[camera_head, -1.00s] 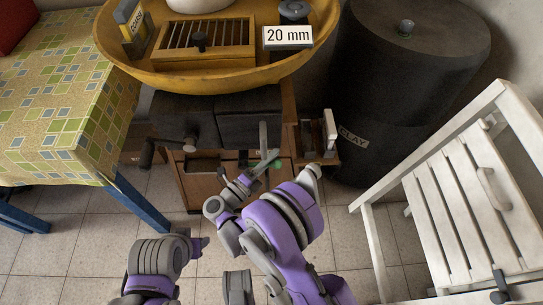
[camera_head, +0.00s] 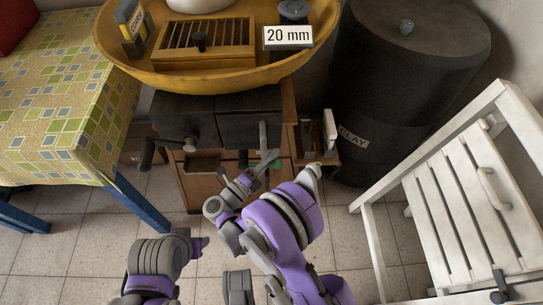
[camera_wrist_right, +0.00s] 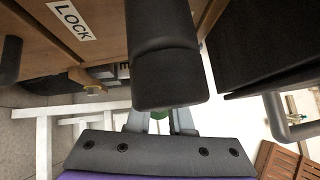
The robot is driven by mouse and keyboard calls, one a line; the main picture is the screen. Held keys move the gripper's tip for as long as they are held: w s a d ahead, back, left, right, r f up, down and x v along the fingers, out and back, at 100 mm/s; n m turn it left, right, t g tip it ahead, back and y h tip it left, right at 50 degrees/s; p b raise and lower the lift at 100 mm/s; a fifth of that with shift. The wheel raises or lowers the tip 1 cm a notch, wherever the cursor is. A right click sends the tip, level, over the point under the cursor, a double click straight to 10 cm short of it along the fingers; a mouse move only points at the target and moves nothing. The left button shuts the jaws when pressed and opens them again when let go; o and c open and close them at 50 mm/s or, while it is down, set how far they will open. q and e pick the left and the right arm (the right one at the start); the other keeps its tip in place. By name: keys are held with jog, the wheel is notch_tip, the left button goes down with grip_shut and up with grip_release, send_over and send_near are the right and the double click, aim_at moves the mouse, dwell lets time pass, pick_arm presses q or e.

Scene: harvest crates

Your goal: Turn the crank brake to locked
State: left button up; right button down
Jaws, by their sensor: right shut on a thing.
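A dark cabinet front under the yellow basin carries a crank (camera_head: 150,153) with a dark handle at its left. My right gripper (camera_head: 260,165) is at the cabinet front, right of the crank, beside a small green part (camera_head: 274,163). In the right wrist view, the green part (camera_wrist_right: 157,125) shows between the fingers (camera_wrist_right: 158,122) of my right gripper, which is shut on the brake. A thick dark cylinder (camera_wrist_right: 165,60) covers much of the hold there. A white LOCK label (camera_wrist_right: 72,18) is on the wood at the upper left.
The yellow basin (camera_head: 215,77) overhangs the cabinet (camera_head: 190,190). A dark clay barrel (camera_head: 405,90) stands to the right, with a white slatted chair (camera_head: 450,215) in front of it. A cloth-covered table (camera_head: 60,110) is at the left. Tiled floor lies open between them.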

jog(key=shift+f, duration=0.1)
dwell(0.3)
jog(key=a+f+m+g+y+p, duration=0.1)
jog(key=a+f+m+g+y, duration=0.4)
jog(key=a+f+m+y, duration=0.3)
jog(key=shift+f+m+y, duration=0.3)
jog(key=shift+m+y, duration=0.5)
jog(key=shift+y, duration=1.2)
jog(key=shift+a, duration=0.1)
jog(key=c, duration=0.8)
grip_release()
